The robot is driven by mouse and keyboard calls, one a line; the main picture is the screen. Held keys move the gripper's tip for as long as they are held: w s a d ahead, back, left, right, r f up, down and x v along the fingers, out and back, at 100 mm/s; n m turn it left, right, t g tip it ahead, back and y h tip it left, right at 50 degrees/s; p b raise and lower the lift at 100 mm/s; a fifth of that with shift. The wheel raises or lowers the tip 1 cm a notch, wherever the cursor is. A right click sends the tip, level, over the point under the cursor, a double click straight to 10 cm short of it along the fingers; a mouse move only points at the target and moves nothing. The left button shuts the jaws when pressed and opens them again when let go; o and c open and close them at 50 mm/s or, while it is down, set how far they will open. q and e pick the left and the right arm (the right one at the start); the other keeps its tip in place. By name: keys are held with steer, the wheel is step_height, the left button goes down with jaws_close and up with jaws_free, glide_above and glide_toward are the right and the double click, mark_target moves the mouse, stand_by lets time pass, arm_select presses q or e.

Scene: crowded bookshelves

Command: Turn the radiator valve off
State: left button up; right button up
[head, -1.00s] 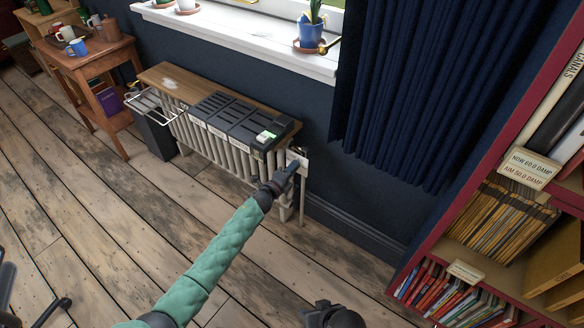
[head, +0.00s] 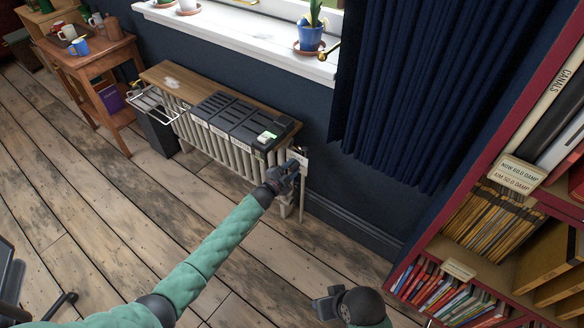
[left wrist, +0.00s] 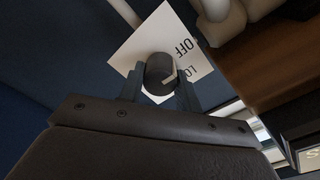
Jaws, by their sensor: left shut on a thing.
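The radiator valve is a dark round knob (left wrist: 159,72) in front of a white card (left wrist: 137,50) lettered "OFF" and, partly hidden, "LO". A pale mark on the knob's face lies on the side toward the lettering. My left gripper (left wrist: 160,92) has one finger on each side of the knob and is shut on it. In the head view my left gripper (head: 290,167) is at the right end of the radiator (head: 240,160) and hides most of the knob. A dark part of my right arm (head: 350,306) shows at the bottom; its fingers are not clear.
A black slatted unit (head: 240,117) sits on the radiator's wooden shelf (head: 165,78). A dark bin (head: 157,130) stands at its left end. A blue curtain (head: 395,95) hangs to the right, beside a red bookcase (head: 440,215). The floor in front is clear.

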arm_select(q)
steer(key=shift+a+n, duration=0.15)
steer(key=shift+n, duration=0.25)
steer(key=o, duration=1)
steer(key=shift+c, duration=0.2)
steer(key=v, duration=0.7)
steer(key=shift+s+a+b, duration=0.2)
steer(key=shift+s+b, duration=0.05)
steer(key=shift+b, duration=0.1)
